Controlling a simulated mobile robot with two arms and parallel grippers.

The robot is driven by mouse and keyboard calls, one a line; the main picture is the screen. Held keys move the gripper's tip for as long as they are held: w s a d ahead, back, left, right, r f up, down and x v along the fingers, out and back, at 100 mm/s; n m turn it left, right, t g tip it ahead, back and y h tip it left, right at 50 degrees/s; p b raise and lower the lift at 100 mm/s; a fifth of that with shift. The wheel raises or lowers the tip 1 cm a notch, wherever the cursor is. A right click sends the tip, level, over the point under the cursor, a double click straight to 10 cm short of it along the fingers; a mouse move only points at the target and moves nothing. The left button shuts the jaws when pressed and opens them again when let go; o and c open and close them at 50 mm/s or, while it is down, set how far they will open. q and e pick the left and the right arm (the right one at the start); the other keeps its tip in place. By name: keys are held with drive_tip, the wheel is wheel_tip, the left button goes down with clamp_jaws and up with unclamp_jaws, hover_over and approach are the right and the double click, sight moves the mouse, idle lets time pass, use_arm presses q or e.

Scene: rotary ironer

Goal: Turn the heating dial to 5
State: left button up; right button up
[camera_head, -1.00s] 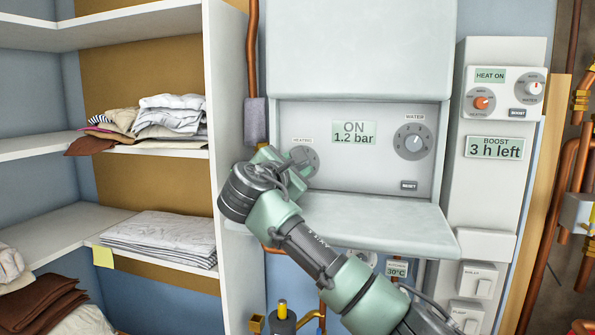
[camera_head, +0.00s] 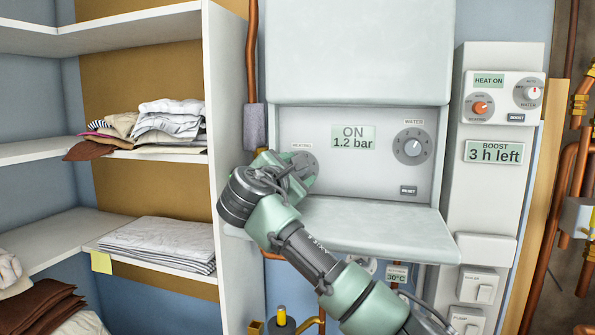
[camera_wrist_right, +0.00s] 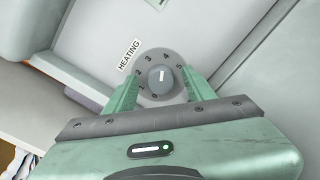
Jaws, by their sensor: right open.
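The heating dial (camera_head: 309,160) is a round grey dial at the left of the boiler panel, partly hidden by my right gripper in the head view. In the right wrist view the heating dial (camera_wrist_right: 161,90) faces me, with numbers up to 5 around a grey knob (camera_wrist_right: 161,78). The knob's pale mark points up, roughly toward 4. My right gripper (camera_wrist_right: 161,76) is open, one green finger on each side of the knob. I cannot tell whether the fingers touch it. My left gripper is not in view.
A similar water dial (camera_head: 412,147) and a display (camera_head: 353,138) reading "ON 1.2 bar" share the panel. The lowered flap (camera_head: 375,228) juts out below. A white shelf wall (camera_head: 229,120) stands close on the left. A control box (camera_head: 503,97) is on the right.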

drive_tip(key=shift+s+a+f, duration=0.1)
drive_tip(key=shift+s+a, duration=0.1)
drive_tip(key=shift+s, duration=0.1)
drive_tip(key=b+v, duration=0.4)
drive_tip(key=v, duration=0.2)
drive_tip(key=shift+s, duration=0.2)
drive_tip(key=shift+s+a, duration=0.1)
drive_tip(key=shift+s, duration=0.25)
